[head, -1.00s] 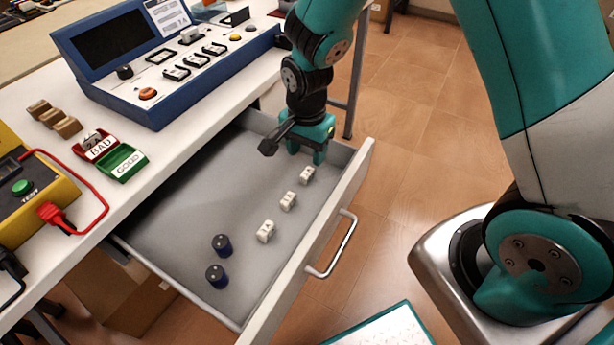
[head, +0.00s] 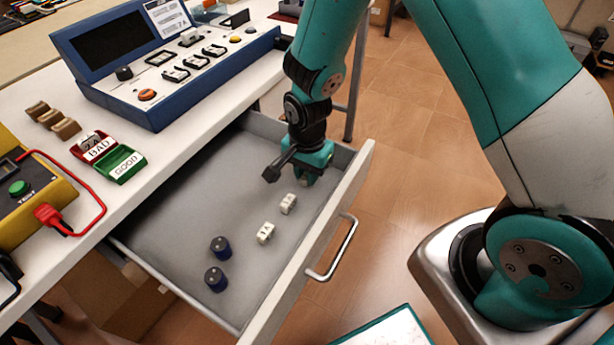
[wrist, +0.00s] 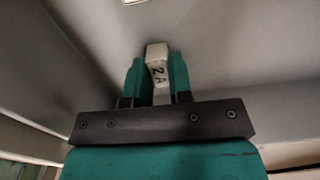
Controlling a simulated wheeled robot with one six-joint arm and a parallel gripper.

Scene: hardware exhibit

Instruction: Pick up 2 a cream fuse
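My gripper (head: 307,180) is low in the open drawer, at its far right end. In the wrist view, its two green fingers (wrist: 159,80) lie against both sides of a cream fuse (wrist: 157,52) marked "2 A". The fingers look shut on it. In the head view the gripper mostly hides this fuse. Two more cream fuses stand apart on the drawer floor, a nearer one (head: 265,233) and a middle one (head: 288,203). The edge of another pale piece (wrist: 135,1) shows at the top of the wrist view.
The grey drawer (head: 190,205) also holds two dark blue round parts (head: 218,262) at its near end. Its raised front wall (head: 318,235) runs close to the gripper. On the bench are a blue test panel (head: 165,75), a red BAD tray (head: 96,152) and a green GOOD tray (head: 125,167).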

